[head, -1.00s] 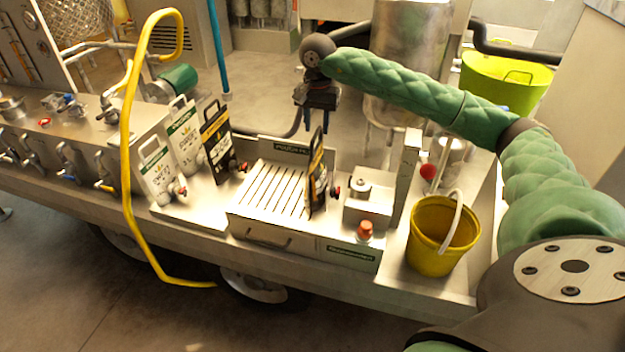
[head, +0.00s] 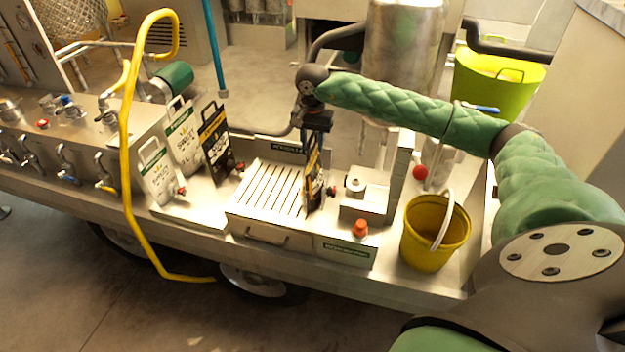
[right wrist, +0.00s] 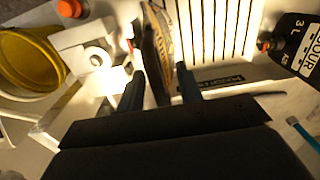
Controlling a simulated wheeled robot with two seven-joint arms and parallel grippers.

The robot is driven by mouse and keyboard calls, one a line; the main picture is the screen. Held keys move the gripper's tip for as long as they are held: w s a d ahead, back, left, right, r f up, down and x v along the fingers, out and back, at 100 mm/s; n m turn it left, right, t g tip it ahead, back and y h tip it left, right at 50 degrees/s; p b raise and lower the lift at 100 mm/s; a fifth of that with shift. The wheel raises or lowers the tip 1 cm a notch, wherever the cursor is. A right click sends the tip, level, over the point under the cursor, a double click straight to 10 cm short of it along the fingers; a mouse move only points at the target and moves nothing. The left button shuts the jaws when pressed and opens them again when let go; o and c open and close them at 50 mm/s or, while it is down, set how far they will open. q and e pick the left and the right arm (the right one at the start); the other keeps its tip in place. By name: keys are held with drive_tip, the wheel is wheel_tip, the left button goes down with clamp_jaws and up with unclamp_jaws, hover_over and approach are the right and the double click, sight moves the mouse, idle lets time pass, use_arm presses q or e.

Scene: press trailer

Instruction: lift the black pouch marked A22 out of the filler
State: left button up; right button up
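A black pouch (head: 312,182) with a yellow band stands upright in the filler (head: 270,190), at the right end of its slatted tray. I cannot read a mark on it. My right gripper (head: 314,138) hangs over the top of this pouch. In the right wrist view the two fingers are open and apart (right wrist: 160,88), with the pouch (right wrist: 160,48) seen edge-on between them; I cannot tell whether either finger touches it. The pouch's top is partly hidden by the gripper in the head view. My left gripper is not in view.
Left of the filler stand another black pouch (head: 214,145) and two white pouches (head: 157,172). Right of it are a metal block with an orange-red button (head: 360,228) and a yellow bucket (head: 425,245). A yellow hose (head: 128,150) arches at left.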

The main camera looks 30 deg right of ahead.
clamp_jaws()
idle(1.4)
drive_tip(key=shift+w+r, duration=0.1)
